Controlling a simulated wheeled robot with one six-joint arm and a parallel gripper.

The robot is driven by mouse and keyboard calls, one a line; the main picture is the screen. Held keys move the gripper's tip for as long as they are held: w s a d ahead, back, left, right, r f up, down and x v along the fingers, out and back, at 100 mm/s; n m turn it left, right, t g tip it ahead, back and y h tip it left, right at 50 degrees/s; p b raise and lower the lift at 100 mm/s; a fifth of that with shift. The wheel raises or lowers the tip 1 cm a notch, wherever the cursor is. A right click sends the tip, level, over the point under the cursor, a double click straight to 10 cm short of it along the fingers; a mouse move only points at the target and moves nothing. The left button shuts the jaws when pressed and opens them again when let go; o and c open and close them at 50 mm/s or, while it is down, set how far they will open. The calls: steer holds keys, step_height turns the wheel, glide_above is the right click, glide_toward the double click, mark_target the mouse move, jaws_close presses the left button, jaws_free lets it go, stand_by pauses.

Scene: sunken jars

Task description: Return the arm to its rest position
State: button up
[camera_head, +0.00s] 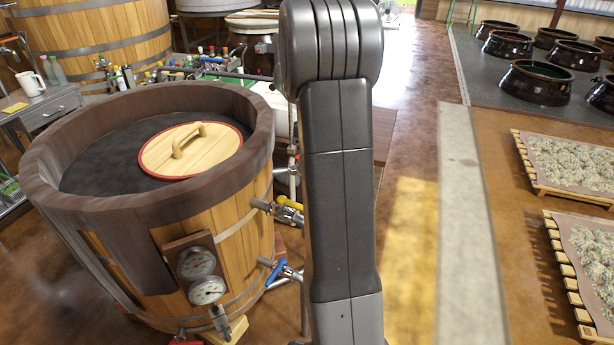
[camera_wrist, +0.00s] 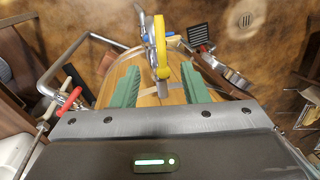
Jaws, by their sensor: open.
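My gripper (camera_wrist: 160,90) shows in the wrist view as two green fingers set wide apart, open, with nothing held between them. Beyond the fingers are a wooden surface and a yellow-handled valve (camera_wrist: 161,48); I cannot tell how far off they are. My arm (camera_head: 340,180) stands upright in the middle of the head view, its thick rounded joint at the top edge. My gripper does not show in the head view. The arm hides part of the floor and fittings behind it.
A large wooden vat (camera_head: 235,215) stands close at left, with a round wooden lid (camera_head: 215,160) on its dark top. Yellow (camera_head: 289,203) and blue (camera_head: 275,271) valve handles project from its side. Sunken jars (camera_head: 535,85) and wooden trays (camera_head: 548,190) lie at right. Floor beside the arm is clear.

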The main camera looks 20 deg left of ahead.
steer(key=shift+w+r, duration=0.1)
steer(key=shift+r, duration=0.4)
steer(key=shift+f, duration=0.15)
steer(key=s+f, duration=0.1)
steer(key=f, duration=0.3)
steer(key=s+f, duration=0.1)
steer(key=f, duration=0.8)
steer(key=shift+s+a+f, duration=0.2)
steer(key=shift+s+a, duration=0.1)
steer(key=shift+s, duration=0.1)
steer(key=shift+r, duration=0.1)
steer(key=shift+f, duration=0.2)
steer(key=shift+s+a+r+m, duration=0.15)
steer(key=shift+s+m, duration=0.25)
steer(key=shift+m, duration=0.3)
stand_by(0.5)
